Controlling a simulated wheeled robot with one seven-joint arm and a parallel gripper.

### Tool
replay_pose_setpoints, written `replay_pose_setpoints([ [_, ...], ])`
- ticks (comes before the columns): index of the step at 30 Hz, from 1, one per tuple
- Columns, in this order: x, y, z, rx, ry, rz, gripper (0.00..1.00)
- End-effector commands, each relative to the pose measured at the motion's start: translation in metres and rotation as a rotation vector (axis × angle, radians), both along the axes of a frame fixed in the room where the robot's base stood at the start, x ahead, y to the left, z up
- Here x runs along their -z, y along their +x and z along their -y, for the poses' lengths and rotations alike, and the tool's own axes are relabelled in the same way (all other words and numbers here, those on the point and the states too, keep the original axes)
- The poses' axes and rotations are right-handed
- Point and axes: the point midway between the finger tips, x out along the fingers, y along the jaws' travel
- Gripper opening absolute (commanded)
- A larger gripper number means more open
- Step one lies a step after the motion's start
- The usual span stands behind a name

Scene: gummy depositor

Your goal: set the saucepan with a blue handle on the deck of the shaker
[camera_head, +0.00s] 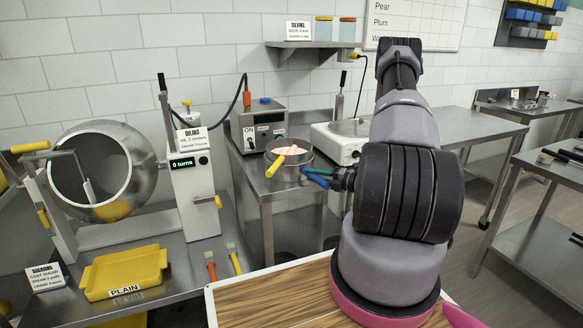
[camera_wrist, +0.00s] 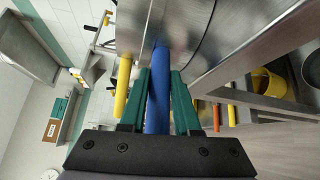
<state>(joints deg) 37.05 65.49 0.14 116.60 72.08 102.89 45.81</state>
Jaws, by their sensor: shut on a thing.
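The steel saucepan (camera_head: 289,164) holds pale pink-white pieces and appears level in front of the control box. Its blue handle (camera_head: 314,183) points right toward my arm. My gripper (camera_head: 319,176) is shut on that handle; the wrist view shows the blue handle (camera_wrist: 157,92) between the green fingers (camera_wrist: 158,100). A yellow handle (camera_head: 275,166) shows at the pan's near left side. I cannot tell whether the pan touches the steel table under it. No part is labelled as the shaker; a white unit with a round steel top (camera_head: 350,127) stands behind, partly hidden by my arm.
A control box (camera_head: 258,130) marked ON stands behind the pan. A white OILING unit (camera_head: 194,185) and tilted steel drum (camera_head: 90,168) stand left. A yellow PLAIN tray (camera_head: 125,274) lies front left. A wooden board (camera_head: 265,300) is in front. The right-hand steel table (camera_head: 470,125) looks clear.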

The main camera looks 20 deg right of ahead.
Motion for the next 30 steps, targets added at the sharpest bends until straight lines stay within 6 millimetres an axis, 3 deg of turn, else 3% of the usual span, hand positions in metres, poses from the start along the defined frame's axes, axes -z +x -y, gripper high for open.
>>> replay_pose_setpoints([
  [24, -0.001, 0.0, 0.001, 0.002, 0.0, 0.002, 0.0],
  [30, -0.014, 0.001, 0.001, 0.001, -0.001, 0.004, 0.0],
])
